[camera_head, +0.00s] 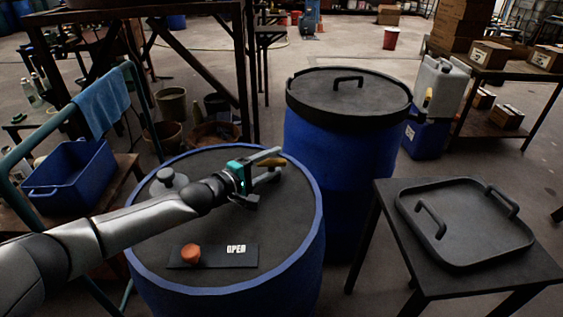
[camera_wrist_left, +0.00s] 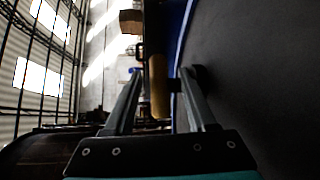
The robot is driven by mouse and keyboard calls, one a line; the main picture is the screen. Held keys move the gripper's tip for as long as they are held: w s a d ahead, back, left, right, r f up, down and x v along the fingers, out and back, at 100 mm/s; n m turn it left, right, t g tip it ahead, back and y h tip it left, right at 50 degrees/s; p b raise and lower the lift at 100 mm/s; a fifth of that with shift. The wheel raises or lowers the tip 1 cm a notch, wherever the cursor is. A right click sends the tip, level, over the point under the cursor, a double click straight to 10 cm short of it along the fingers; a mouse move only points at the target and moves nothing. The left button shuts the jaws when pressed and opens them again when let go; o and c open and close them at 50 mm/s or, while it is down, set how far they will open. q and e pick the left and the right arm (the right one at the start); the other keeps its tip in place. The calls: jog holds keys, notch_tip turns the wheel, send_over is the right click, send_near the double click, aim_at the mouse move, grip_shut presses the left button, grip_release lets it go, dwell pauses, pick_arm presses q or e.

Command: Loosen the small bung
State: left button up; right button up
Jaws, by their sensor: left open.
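The blue drum (camera_head: 310,232) in front of me has a dark lid. My left gripper (camera_head: 276,164) is open over the lid's far right edge. A brown, handle-like piece (camera_head: 270,162) shows between its fingers; in the left wrist view this piece (camera_wrist_left: 158,80) lies between the open fingers, and I cannot tell if they touch it. A grey cap with a knob (camera_head: 168,180) sits on the lid's left side. I cannot make out the small bung for certain; the area beneath the gripper is partly hidden. My right gripper is not in view.
An orange knob (camera_head: 190,254) sits on a dark plate (camera_head: 220,257) marked OPEN, near the lid's front. A second blue drum (camera_head: 340,150) with a handled lid stands behind. A black tray (camera_head: 470,225) lies on a table at right. A blue crate (camera_head: 70,178) stands at left.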

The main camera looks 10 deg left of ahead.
pick_arm(q)
jog(key=shift+b+x, duration=0.55)
jog(key=shift+x, duration=1.25)
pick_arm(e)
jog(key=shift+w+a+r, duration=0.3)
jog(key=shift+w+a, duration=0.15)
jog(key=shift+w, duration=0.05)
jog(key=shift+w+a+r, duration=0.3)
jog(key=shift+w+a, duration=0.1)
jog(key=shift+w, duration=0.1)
pick_arm(q)
grip_shut()
